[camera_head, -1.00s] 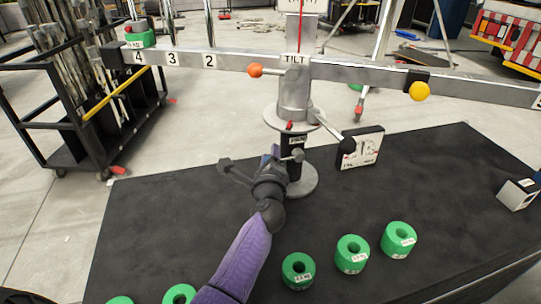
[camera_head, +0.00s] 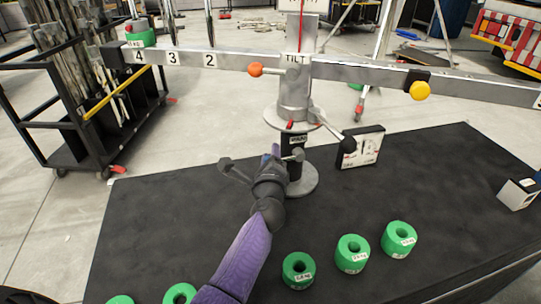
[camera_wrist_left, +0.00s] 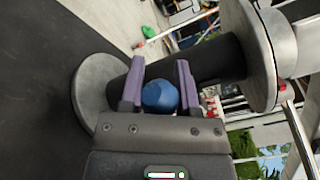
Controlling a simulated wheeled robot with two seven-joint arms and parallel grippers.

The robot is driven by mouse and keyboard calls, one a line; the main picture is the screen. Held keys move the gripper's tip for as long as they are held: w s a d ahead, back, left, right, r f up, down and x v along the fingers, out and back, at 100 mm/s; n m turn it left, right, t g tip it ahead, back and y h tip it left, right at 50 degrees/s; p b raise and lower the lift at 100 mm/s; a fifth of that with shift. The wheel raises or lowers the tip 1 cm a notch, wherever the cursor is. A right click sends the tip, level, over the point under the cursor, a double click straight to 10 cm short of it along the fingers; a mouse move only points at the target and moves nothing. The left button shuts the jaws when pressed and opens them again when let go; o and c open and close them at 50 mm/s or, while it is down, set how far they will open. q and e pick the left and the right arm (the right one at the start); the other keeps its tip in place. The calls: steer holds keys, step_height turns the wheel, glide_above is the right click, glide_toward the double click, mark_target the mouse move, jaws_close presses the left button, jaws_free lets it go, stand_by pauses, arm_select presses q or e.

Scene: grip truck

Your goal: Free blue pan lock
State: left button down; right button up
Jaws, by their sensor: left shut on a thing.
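The pan lock is a blue ball knob (camera_wrist_left: 160,96), seen in the left wrist view between two purple fingers. My left gripper (camera_head: 276,154) is shut on it, low at the front left of the post. The wrist view also shows the gripper (camera_wrist_left: 160,85) around the knob. In the head view the hand mostly hides the knob. The dark lower post (camera_head: 294,172) stands on a round grey base (camera_head: 303,186). A grey disc (camera_head: 290,120) sits above the post. My right gripper is not in view.
A long beam (camera_head: 350,72) crosses above, with an orange knob (camera_head: 255,69) and a yellow knob (camera_head: 420,91). A black-tipped lever (camera_head: 347,144) and a dial box (camera_head: 362,147) are right of the post. Several green weights (camera_head: 353,266) stand on the front of the black table (camera_head: 150,220).

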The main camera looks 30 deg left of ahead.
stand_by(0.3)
arm_select(q)
step_height(320, 180, down, 2)
steer(key=n+b, duration=0.2)
steer(key=b, duration=0.3)
steer(key=shift+f+t, duration=0.15)
steer(key=shift+t, duration=0.15)
steer(key=shift+d+n, duration=0.1)
steer(key=shift+n, duration=0.3)
steer(key=shift+r, duration=0.35)
steer(key=shift+c, duration=1.7)
jaws_free()
steer(key=shift+w, duration=0.1)
